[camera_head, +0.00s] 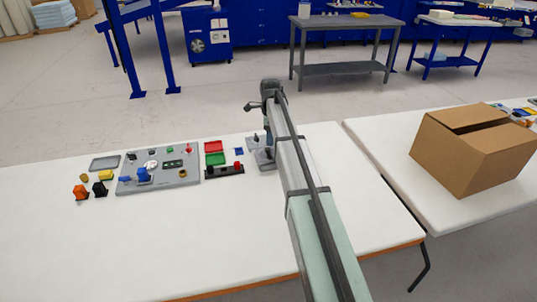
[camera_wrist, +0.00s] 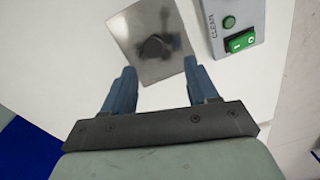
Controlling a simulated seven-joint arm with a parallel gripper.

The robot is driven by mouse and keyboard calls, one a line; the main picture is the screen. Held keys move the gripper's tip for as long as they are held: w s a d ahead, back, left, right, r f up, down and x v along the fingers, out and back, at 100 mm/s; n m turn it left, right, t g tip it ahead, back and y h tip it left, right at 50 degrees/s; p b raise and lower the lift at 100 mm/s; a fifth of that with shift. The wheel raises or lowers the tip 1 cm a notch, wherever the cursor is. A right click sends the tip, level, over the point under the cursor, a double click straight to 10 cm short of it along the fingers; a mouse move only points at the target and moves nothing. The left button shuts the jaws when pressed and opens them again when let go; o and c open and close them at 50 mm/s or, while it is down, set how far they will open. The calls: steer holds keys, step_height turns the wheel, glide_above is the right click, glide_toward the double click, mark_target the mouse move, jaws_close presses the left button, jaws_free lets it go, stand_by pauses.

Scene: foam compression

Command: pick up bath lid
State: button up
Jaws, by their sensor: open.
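The lid is ahead of the fingertips, and the knob lies roughly in line with the gap. The distance to it is hard to tell. In the head view my arm covers this spot, and I cannot make out the lid there.
A grey box marked CLEAN with a green switch (camera_wrist: 242,41) stands close right of the lid. A grey board with parts (camera_head: 185,180), red and green trays (camera_head: 214,147) and small coloured pieces lie left on the white table (camera_head: 200,245). A cardboard box (camera_head: 470,160) is right.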

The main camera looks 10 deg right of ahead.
mark_target(268, 148)
steer(key=shift+s+a+f, duration=0.1)
steer(key=shift+a+f, duration=0.1)
steer(key=shift+f, duration=1.15)
steer(key=shift+s+a+f, duration=0.1)
steer(key=shift+a+f, duration=0.1)
steer(key=shift+f, duration=1.15)
jaws_close()
